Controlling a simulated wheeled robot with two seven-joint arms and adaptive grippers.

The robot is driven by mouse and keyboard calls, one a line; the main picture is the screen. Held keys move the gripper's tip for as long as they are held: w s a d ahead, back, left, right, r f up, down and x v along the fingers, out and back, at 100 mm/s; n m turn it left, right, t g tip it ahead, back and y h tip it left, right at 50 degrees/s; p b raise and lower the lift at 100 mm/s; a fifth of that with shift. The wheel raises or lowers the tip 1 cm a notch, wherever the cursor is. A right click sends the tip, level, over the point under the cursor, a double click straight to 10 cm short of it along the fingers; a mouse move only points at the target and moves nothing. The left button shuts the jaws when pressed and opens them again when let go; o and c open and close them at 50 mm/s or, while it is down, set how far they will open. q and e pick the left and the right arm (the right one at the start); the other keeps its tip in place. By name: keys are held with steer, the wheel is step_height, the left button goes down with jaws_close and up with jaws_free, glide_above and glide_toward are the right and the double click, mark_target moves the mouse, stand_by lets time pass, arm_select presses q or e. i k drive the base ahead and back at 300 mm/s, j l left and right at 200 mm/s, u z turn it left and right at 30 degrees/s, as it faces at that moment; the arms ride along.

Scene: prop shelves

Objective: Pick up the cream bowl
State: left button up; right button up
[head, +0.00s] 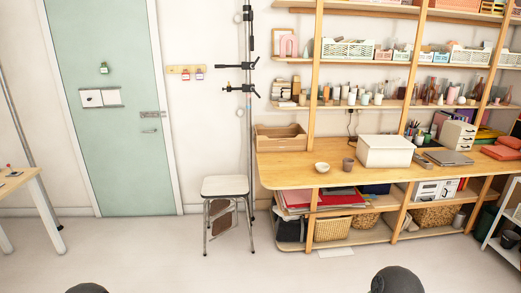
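The cream bowl (322,168) is small and sits upright on the wooden desk (285,173), near its front edge and left of the middle. A small brown cup (348,163) stands just to its right, apart from it. Neither of my grippers shows in the head view. Only two dark rounded parts of mine appear at the bottom edge, far from the desk.
A large white box (385,151) stands right of the cup. A wooden crate (281,137) sits at the desk's left back. A white stool (225,187) stands left of the desk. Shelves with loaded baskets (332,229) lie below. The floor in front is clear.

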mark_target(321, 167)
steer(key=i+j+z, duration=0.1)
steer(key=i, duration=1.9)
